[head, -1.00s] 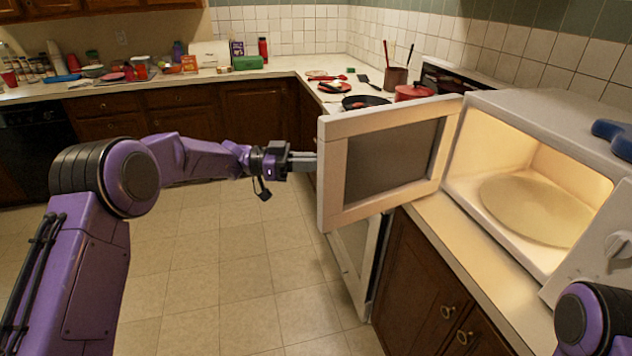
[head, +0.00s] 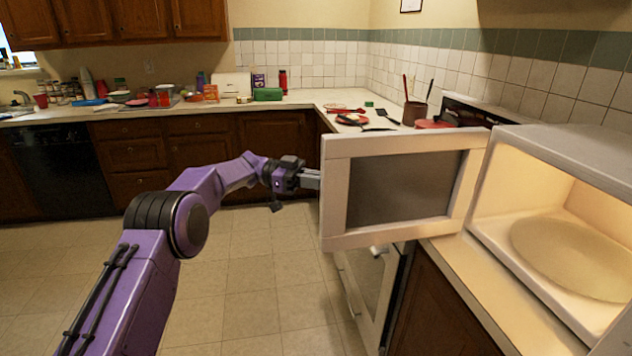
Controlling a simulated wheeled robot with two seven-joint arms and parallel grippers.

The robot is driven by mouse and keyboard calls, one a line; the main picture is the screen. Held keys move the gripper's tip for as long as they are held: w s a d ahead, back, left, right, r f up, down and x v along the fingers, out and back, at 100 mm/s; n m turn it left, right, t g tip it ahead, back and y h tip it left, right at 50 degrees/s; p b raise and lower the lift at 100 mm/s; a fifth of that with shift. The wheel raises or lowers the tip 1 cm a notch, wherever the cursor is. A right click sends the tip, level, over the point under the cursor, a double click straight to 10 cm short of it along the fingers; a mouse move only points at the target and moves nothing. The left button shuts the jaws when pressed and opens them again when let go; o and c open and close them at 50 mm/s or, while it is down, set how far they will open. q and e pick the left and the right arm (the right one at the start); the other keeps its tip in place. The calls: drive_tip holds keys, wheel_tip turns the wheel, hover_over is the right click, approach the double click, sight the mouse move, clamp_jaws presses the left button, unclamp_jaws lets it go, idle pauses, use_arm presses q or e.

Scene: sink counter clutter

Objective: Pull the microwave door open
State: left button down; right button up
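The white microwave (head: 556,150) stands on the counter at the right, its lit inside and round turntable (head: 572,255) in plain view. Its door (head: 330,200) is swung wide open and sticks out to the left over the floor, with its dark window toward me. My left gripper (head: 312,179) reaches in from the left at the door's free edge. Its fingertips touch or pass behind that edge, so whether they grip anything is hidden. My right gripper is not in view.
A counter (head: 462,262) with a brown cabinet (head: 440,310) lies under the microwave. An oven front (head: 365,285) is below the door. A pan, a red pot and a utensil holder (head: 415,113) are on the far counter. The tiled floor (head: 250,290) at the left is clear.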

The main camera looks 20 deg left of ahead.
use_arm(q)
drive_tip(key=c, duration=1.4)
unclamp_jaws()
drive_tip(key=shift+d+r, duration=0.2)
drive_tip(key=shift+d, duration=0.15)
drive_tip(key=shift+o, duration=1.1)
drive_tip(key=shift+w+d, duration=0.2)
drive_tip(key=shift+d, duration=0.25)
drive_tip(key=s+a+b, duration=0.1)
drive_tip(key=a+b, duration=0.1)
drive_tip(key=a, duration=0.6)
drive_tip(key=shift+f, duration=0.15)
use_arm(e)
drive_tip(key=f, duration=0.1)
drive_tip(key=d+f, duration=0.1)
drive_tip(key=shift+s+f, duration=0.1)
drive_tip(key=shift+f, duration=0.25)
use_arm(q)
drive_tip(key=shift+a, duration=0.2)
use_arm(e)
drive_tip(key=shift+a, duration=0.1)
